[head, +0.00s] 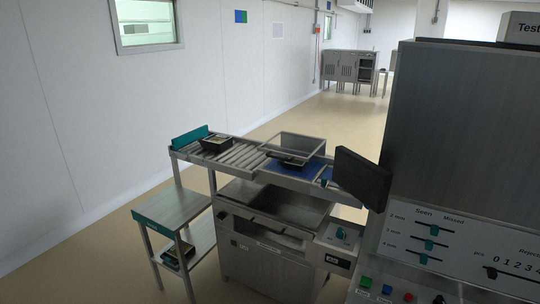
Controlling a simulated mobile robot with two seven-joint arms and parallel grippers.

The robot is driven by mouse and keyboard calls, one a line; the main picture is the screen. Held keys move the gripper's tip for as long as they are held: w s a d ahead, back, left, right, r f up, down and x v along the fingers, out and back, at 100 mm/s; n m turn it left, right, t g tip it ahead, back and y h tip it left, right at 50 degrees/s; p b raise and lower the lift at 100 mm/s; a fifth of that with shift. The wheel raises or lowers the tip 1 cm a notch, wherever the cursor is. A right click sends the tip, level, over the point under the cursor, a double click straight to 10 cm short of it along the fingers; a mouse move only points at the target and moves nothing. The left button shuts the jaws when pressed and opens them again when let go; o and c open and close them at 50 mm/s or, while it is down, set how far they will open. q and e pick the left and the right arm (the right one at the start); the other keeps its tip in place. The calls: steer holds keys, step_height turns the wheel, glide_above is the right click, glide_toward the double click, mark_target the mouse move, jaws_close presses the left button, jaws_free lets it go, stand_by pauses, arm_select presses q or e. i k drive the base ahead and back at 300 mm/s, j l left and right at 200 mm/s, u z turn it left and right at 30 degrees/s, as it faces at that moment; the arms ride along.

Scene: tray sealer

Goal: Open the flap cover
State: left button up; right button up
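A clear box-like cover with a pale metal frame (296,145), which looks like the flap cover, stands over the blue belt section (287,170) of the conveyor. It looks shut, though its hinge and handle are too small to make out. A dark tray (291,160) sits at its lower front edge, partly under it. Neither of my grippers is in view.
A roller conveyor (228,150) leads from the left, with a black filled tray (216,143) on it. A steel machine (264,241) with an open-looking well stands below. A side table (173,207) stands left. A large control cabinet (470,140) and dark screen (362,178) block the right.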

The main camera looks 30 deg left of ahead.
mark_target(268, 151)
steer(key=i+j, duration=0.1)
steer(key=j, duration=0.3)
steer(key=i+j, duration=0.1)
steer(key=j, duration=0.35)
steer(key=i+j, duration=0.1)
steer(key=j, duration=0.3)
steer(key=i+j, duration=0.1)
steer(key=j, duration=0.3)
steer(key=i+j, duration=0.1)
steer(key=j, duration=0.35)
steer(key=i+j, duration=0.1)
steer(key=j, duration=0.3)
steer(key=i+j, duration=0.1)
steer(key=j, duration=0.3)
steer(key=i+j, duration=0.1)
steer(key=j, duration=0.35)
steer(key=u, duration=0.05)
